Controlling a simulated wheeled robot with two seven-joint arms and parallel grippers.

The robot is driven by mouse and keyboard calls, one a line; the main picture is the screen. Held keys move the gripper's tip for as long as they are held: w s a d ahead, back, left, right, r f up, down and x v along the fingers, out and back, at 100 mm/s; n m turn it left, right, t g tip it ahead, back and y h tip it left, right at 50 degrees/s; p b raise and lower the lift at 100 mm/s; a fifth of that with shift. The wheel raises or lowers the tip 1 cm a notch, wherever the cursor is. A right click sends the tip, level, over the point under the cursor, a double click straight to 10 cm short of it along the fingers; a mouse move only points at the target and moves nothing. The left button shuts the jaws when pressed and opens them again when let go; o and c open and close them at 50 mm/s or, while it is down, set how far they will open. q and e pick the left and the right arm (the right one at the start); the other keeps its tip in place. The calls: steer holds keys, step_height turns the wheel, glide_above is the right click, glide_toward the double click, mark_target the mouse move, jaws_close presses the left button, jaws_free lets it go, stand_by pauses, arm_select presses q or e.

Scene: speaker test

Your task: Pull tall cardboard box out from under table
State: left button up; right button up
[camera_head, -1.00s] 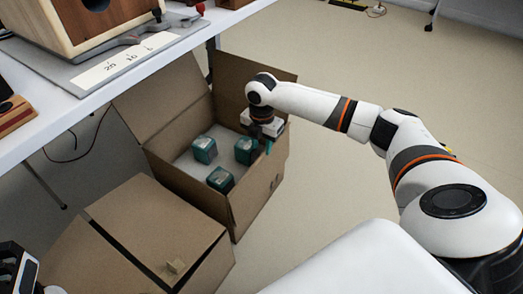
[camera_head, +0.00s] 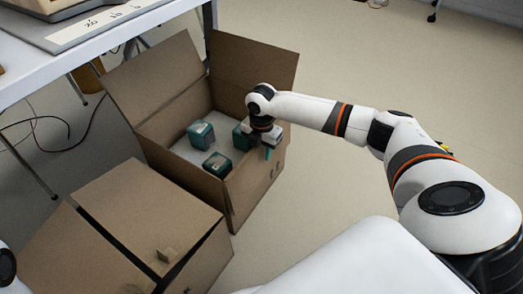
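A tall open cardboard box (camera_head: 203,196) stands on the floor in the middle, its flaps raised at the back and left. Several teal-and-dark packages (camera_head: 217,163) sit inside on a pale surface. My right gripper (camera_head: 265,146) is at the box's right wall, near the rim. One teal fingertip shows at the wall; the other finger is hidden, so I cannot tell whether it grips the wall. The white table (camera_head: 52,66) is at the upper left; the box's left flap lies close to its edge. My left gripper is out of view; only a piece of that arm shows at the lower left edge.
A second cardboard box (camera_head: 148,205), with its top flaps nearly closed, stands close in front and left of the open one. A table leg (camera_head: 30,168) and dark cables (camera_head: 66,128) are at the left. The floor (camera_head: 400,75) at the right is clear.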

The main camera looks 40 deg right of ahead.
jaws_close()
steer(key=shift+s+f, duration=0.1)
stand_by(1.2)
